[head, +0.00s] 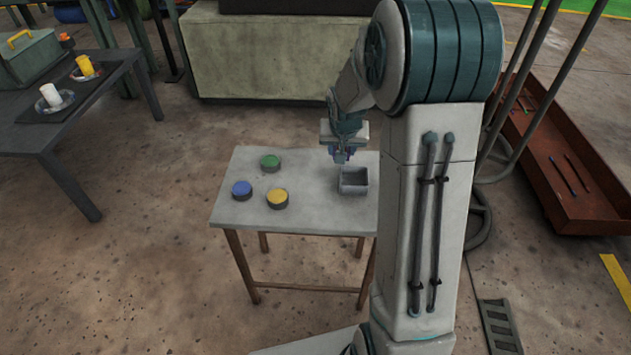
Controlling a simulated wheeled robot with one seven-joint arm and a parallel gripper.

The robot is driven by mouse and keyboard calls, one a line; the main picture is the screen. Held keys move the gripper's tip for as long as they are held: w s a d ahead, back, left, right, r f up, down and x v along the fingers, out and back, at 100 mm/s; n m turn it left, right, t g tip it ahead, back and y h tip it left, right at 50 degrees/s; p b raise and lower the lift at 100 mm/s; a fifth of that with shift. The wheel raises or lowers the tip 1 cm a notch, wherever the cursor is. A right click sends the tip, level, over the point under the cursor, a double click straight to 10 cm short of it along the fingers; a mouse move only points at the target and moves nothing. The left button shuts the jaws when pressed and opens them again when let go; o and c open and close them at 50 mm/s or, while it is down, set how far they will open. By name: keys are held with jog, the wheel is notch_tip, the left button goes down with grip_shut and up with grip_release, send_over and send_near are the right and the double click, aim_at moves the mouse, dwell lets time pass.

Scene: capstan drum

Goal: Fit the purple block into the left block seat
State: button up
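My gripper (342,157) points down over the right part of the small table, just above and left of an open grey box (353,182). A small bluish-purple patch shows at its fingers; it is too small to tell whether this is the purple block or part of the gripper. I cannot tell whether the fingers are open or shut. No purple block shows clearly elsewhere. No seat can be made out as the left block seat. My arm hides the table's right end.
The small table (310,215) bears a green disc (270,162), a blue disc (241,188) and a yellow disc (277,197) on its left half. Its front middle is clear. A dark table (40,135) stands at left, a rust-red tray (590,195) at right.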

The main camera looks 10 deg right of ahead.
jog(key=b, duration=0.2)
send_over(317, 182)
jog(key=s, duration=0.1)
notch_tip(317, 182, down, 4)
jog(key=shift+s+a+f, duration=0.1)
jog(key=shift+s+a, duration=0.05)
jog(key=shift+f+b, duration=0.5)
jog(key=shift+f, duration=1.4)
jog(key=shift+f, duration=0.15)
jog(key=o, duration=1.2)
